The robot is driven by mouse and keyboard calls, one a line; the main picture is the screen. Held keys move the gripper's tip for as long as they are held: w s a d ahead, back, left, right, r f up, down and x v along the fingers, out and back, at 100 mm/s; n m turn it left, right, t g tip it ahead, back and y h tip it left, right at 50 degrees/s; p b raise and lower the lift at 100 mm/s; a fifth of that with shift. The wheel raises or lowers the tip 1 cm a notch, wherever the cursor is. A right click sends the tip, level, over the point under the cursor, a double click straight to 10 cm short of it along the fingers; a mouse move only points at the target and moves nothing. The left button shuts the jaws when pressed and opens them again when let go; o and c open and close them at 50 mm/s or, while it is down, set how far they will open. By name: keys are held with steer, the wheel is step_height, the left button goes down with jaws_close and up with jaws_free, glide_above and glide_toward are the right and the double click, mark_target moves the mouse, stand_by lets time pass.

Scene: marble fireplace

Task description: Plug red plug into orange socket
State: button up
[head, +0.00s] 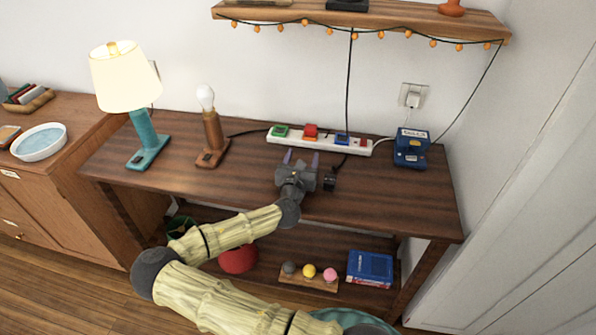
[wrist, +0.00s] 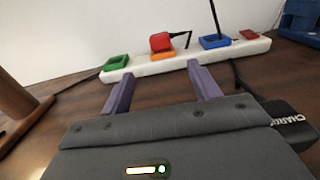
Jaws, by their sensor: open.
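A white power strip (head: 322,146) lies at the back of the wooden table, with green, orange, blue and red sockets. The red plug (head: 310,129) is at the orange socket (wrist: 162,56), on or just above it. In the wrist view the red plug (wrist: 160,41) looks slightly tilted, with a black cord leaving its right side. I cannot tell whether its pins are in. My gripper (head: 301,157) is open and empty in front of the strip. In the wrist view its two purple fingers (wrist: 156,74) point toward the strip, below the plug and apart from it.
A black charger (head: 330,180) lies right of my gripper. A black cord hangs down to the blue socket (head: 342,139). A blue box-like device (head: 411,147) stands right of the strip. A bulb lamp (head: 212,140) and teal lamp (head: 146,142) stand left. The table's front left is clear.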

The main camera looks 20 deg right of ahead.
steer(key=v, duration=0.5)
steer(key=shift+s+a, duration=0.15)
steer(key=shift+s, duration=0.05)
